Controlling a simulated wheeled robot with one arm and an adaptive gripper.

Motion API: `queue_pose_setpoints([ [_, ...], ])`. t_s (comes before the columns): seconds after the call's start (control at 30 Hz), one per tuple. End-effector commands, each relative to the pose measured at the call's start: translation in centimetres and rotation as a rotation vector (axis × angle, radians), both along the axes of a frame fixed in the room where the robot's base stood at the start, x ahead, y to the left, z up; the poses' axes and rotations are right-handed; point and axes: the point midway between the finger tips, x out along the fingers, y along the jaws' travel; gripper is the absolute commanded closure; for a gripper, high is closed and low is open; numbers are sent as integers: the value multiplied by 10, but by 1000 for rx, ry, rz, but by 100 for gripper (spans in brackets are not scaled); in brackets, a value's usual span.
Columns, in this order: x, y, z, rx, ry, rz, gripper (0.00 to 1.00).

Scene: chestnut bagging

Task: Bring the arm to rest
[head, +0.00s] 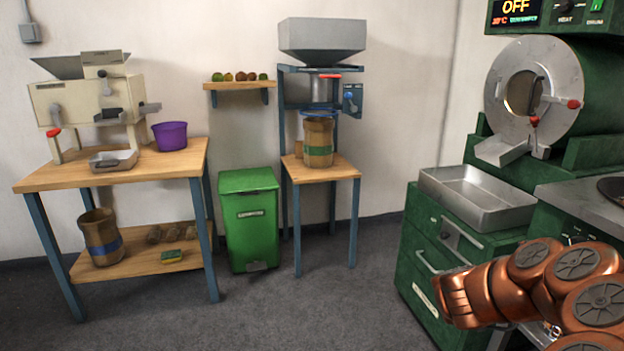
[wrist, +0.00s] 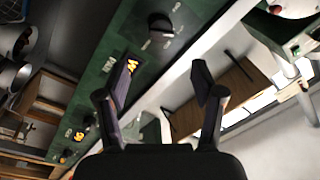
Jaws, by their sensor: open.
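My gripper (wrist: 166,78) shows in the wrist view with its two dark fingers spread apart and nothing between them. A green panel (wrist: 112,48) with a black knob (wrist: 160,27) and lit orange displays lies beyond the fingers, tilted in the picture. I cannot tell how far the fingers are from it. In the head view my copper arm (head: 545,285) is folded at the lower right, in front of the green machine's drawers (head: 432,262). The gripper itself is not seen there.
A steel tray (head: 470,195) sits on the green cabinet below the roaster drum (head: 535,90). A wooden table (head: 150,170), a green bin (head: 249,220) and a hopper stand (head: 322,170) line the wall. The grey floor (head: 320,310) in front is clear.

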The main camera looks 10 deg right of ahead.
Motion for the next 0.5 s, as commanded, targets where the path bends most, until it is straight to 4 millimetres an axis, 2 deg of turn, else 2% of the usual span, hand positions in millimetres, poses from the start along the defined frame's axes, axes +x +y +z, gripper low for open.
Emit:
queue_pose_setpoints([
  [0.13, 21, 11, 18, 22, -8, 82, 33],
  [0.23, 54, 32, 40, 52, -8, 213, 33],
  [0.37, 102, 76, 74, 102, 6, 431, 33],
  [0.5, 143, 135, 103, 151, 54, 664, 33],
])
